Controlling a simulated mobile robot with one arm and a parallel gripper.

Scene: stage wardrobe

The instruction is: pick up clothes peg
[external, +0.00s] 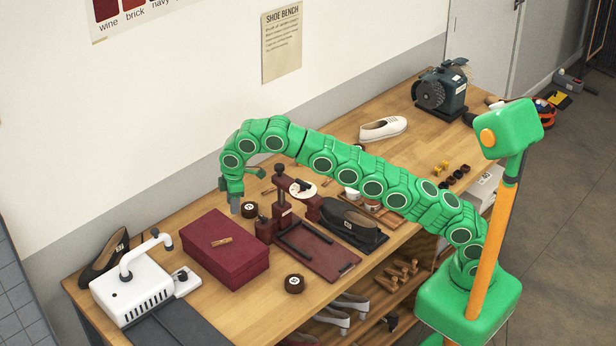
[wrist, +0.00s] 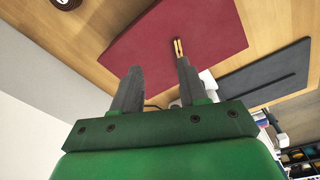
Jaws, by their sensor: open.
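The clothes peg (external: 222,241) is small and light wooden, lying flat on top of a dark red box (external: 232,267). In the wrist view the peg (wrist: 178,47) lies on the box top (wrist: 215,30), just beyond the tip of the right-hand finger. My gripper (external: 235,207) points down behind the box in the external view, apart from the peg. In the wrist view its two grey fingers (wrist: 158,68) are spread with nothing between them.
A dark red press (external: 283,215) stands right of the box. A white machine (external: 131,290) and a dark shoe (external: 105,258) stand left. Round dark tins (external: 294,283) sit nearby. A dark mat (wrist: 262,72) lies beyond the box. Some bench top in front is bare.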

